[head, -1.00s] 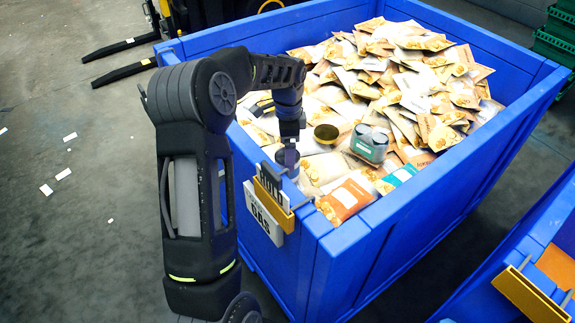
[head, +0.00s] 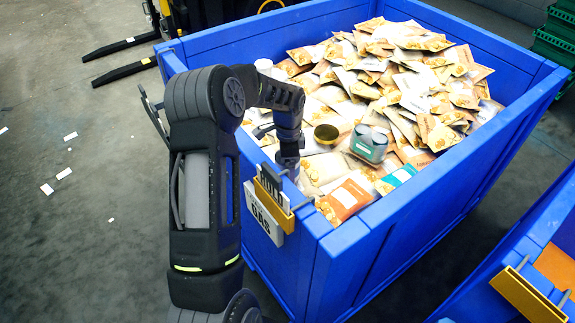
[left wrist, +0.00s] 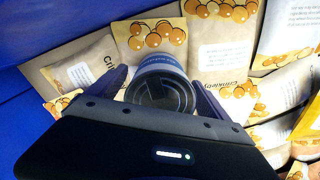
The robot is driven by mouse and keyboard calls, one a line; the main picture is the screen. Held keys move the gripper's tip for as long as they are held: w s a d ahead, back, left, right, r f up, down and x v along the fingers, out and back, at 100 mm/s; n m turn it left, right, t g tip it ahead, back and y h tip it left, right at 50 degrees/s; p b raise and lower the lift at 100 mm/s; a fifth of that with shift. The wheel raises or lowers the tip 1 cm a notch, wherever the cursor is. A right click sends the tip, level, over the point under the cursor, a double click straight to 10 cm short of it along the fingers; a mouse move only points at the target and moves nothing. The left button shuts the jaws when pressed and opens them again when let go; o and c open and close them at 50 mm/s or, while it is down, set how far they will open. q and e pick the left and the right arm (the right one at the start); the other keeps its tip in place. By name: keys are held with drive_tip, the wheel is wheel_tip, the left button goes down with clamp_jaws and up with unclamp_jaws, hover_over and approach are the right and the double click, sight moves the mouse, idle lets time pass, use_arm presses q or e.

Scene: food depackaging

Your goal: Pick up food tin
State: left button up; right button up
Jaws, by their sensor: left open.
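A round food tin with a blue-labelled side and dark top (left wrist: 160,88) stands among the packets in the left wrist view. My left gripper (left wrist: 158,92) is open, with one finger on either side of this tin; whether the fingers touch it is unclear. In the head view my left gripper (head: 287,172) reaches down just inside the near left wall of the blue bin (head: 330,255). The wrist and bin wall hide most of the fingers and that tin there. Another tin with a gold rim (head: 326,134) stands farther right. My right gripper is not in view.
Many tan food pouches (head: 400,75) fill the bin, piled higher at the back. A teal-wrapped pack of tins (head: 369,143) and an orange pouch (head: 343,200) lie to the right. A yellow sign holder (head: 272,208) hangs on the near rim. A second blue bin (head: 530,260) stands at lower right.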

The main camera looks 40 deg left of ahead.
use_arm(q)
drive_tip(key=shift+c, duration=0.5)
drive_tip(key=c, duration=1.7)
drive_tip(key=shift+r, duration=0.2)
wheel_tip(320, 180, up, 10)
drive_tip(key=shift+f, duration=0.15)
